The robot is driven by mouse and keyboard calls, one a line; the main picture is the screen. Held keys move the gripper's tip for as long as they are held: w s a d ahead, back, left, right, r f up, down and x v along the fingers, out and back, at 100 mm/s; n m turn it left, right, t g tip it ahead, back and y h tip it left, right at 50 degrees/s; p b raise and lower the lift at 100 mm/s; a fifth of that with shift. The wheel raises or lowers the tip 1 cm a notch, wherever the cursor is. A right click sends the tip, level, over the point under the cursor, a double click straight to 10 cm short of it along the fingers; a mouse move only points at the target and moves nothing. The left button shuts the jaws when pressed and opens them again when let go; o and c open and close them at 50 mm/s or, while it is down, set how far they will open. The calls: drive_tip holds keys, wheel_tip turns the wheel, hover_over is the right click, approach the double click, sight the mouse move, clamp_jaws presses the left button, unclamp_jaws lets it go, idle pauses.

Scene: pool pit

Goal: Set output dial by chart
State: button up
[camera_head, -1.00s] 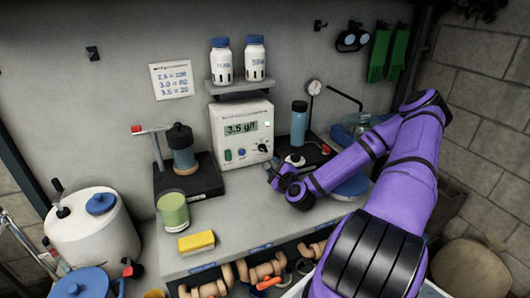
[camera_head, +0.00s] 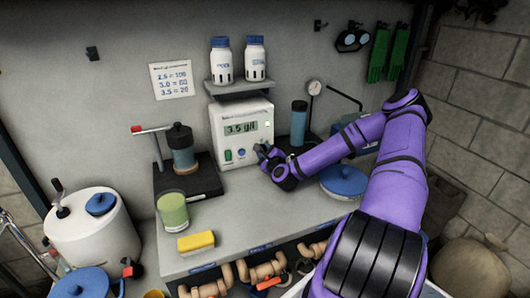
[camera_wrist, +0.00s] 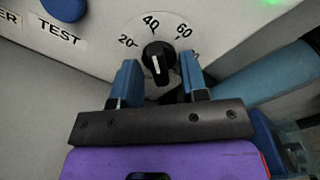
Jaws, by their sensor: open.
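The white control box (camera_head: 228,118) shows 3.5 g/l on its display (camera_head: 241,127). The chart (camera_head: 171,80) on the wall has a line reading 3.5 = 20. The black output dial (camera_wrist: 158,60) has a white pointer line running nearly upright in the wrist view, roughly toward the 40 mark; 20 and 60 flank it, and a further mark is partly hidden by a finger. My gripper (camera_wrist: 159,80) is open, its blue fingers on either side of the dial, with gaps visible. In the head view my gripper (camera_head: 264,157) covers the dial.
A TEST button (camera_wrist: 65,8) sits left of the dial. A blue bottle (camera_head: 298,122) stands close right of the box. A stand with a dark jar (camera_head: 180,148), a green cup (camera_head: 172,212) and a yellow sponge (camera_head: 196,241) are on the left.

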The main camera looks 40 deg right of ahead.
drive_tip(key=shift+w, duration=0.1)
drive_tip(key=c, duration=0.6)
drive_tip(key=shift+o, duration=0.2)
drive_tip(key=shift+n, duration=0.4)
drive_tip(key=n, duration=0.3)
drive_tip(key=shift+r+n, duration=0.1)
drive_tip(key=shift+n, duration=0.2)
drive_tip(key=n, duration=0.5)
drive_tip(key=shift+n, duration=0.4)
drive_tip(key=o, duration=0.6)
drive_tip(key=shift+c, duration=0.2)
